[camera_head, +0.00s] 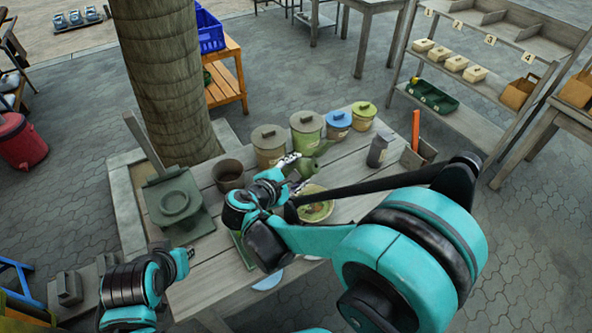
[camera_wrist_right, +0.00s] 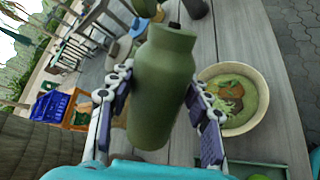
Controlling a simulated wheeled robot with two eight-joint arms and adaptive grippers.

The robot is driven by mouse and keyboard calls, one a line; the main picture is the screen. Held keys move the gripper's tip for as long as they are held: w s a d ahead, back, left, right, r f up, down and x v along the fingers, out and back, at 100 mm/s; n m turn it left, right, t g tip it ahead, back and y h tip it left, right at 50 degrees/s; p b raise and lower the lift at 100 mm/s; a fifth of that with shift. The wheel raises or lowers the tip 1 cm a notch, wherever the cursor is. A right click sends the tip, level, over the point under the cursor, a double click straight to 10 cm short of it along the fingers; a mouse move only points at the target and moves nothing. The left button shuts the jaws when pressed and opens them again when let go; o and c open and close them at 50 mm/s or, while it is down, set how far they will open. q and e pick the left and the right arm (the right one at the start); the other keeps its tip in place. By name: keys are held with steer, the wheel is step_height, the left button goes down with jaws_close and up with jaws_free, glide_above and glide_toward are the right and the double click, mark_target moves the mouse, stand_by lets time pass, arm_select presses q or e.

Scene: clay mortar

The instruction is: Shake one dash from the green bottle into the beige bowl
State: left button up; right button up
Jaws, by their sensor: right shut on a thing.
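My right gripper (camera_head: 288,165) is shut on the green bottle (camera_wrist_right: 163,90), with a finger on each side of its body in the right wrist view. The bottle's dark tip points away from the wrist. In the head view the bottle (camera_head: 305,167) looks tilted and is partly hidden by the gripper. The beige bowl (camera_head: 317,212) stands on the table just in front of the bottle, partly covered by my right arm. In the right wrist view the bowl (camera_wrist_right: 262,88) is right of the bottle and holds green and brown contents. My left gripper (camera_head: 183,260) is at the table's left front, seemingly empty.
Lidded canisters (camera_head: 268,146) line the table's back. A green press-like stand (camera_head: 178,205) and a brown pot (camera_head: 228,174) are at the left.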

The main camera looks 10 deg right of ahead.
mark_target(310, 162)
steer(key=shift+d+r, duration=0.1)
steer(key=shift+r, duration=0.1)
steer(key=shift+s+d+r, duration=0.15)
steer(key=shift+d+r, duration=0.05)
steer(key=shift+r, duration=0.1)
steer(key=r+n+h+p, duration=0.1)
steer(key=r, duration=0.1)
steer(key=d+r+n+h+p, duration=0.1)
steer(key=r, duration=0.1)
steer(key=s+d+r+n+h+p, duration=0.1)
steer(key=r, duration=0.1)
steer(key=shift+d+r+n, duration=0.1)
steer(key=shift+r+n, duration=0.1)
steer(key=shift+n, duration=0.1)
steer(key=r+n+h, duration=0.1)
steer(key=r+n, duration=0.2)
steer(key=shift+s+d+r+h+b, duration=0.15)
steer(key=shift+s+d+h+b, duration=0.05)
steer(key=shift+d+h+b, duration=0.2)
steer(key=shift+s+d+r+n+t+h, duration=0.1)
steer(key=shift+r+n+t+h, duration=0.3)
steer(key=shift+r+n, duration=0.5)
